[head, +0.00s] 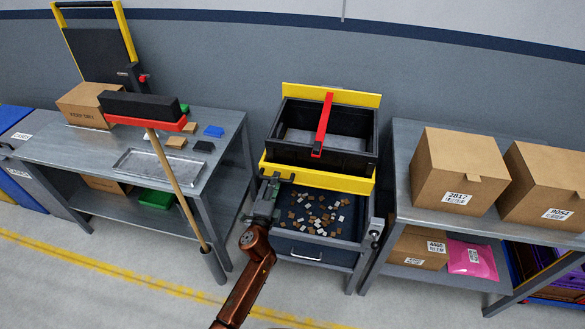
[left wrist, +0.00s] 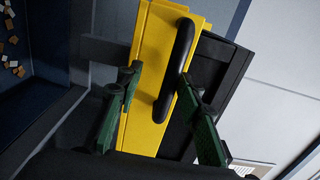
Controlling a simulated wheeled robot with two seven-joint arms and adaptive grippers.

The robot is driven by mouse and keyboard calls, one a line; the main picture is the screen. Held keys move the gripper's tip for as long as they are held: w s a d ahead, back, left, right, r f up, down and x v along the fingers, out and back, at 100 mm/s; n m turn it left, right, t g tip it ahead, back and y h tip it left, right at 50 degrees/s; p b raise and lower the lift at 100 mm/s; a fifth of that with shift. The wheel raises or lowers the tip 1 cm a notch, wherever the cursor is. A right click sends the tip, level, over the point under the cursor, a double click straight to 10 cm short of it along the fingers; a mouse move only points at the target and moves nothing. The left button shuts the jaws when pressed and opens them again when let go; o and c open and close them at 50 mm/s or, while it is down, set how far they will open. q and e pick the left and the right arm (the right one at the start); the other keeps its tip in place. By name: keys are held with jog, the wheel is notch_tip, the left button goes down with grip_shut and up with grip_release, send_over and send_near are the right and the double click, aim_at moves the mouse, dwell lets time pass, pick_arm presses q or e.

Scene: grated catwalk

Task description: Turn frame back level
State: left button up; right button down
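The yellow frame (head: 320,178) holds a black open bin (head: 360,148) with a red bar (head: 323,125) across it. It sits above a blue-grey tray (head: 338,234) scattered with small brown and white pieces (head: 315,215). The bin looks empty; I cannot tell its exact tilt. My left gripper (head: 271,182) is at the frame's front left corner. In the left wrist view, its green fingers (left wrist: 157,84) are apart, with the black handle (left wrist: 178,62) of the yellow panel (left wrist: 148,88) between them. The right finger is close to the handle; contact is unclear. My right gripper is out of view.
A bench (head: 60,147) on the left carries a carton (head: 84,106), a metal tray (head: 160,172) and small blocks. A broom (head: 165,160) leans against it. A right bench (head: 401,180) carries cartons (head: 455,170). A knob (head: 375,236) is on the stand's right side.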

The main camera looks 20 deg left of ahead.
pick_arm(q)
jog(key=shift+a+r, duration=0.1)
jog(key=shift+r, duration=0.1)
jog(key=shift+s, duration=0.15)
jog(key=s, duration=0.3)
jog(key=s+p, duration=0.1)
jog(key=s, duration=0.1)
jog(key=s+d, duration=0.1)
jog(key=s, duration=0.2)
jog(key=shift+s+d+r, duration=0.1)
jog(key=shift+s+r, duration=0.05)
jog(key=shift+s, duration=0.15)
dwell(0.4)
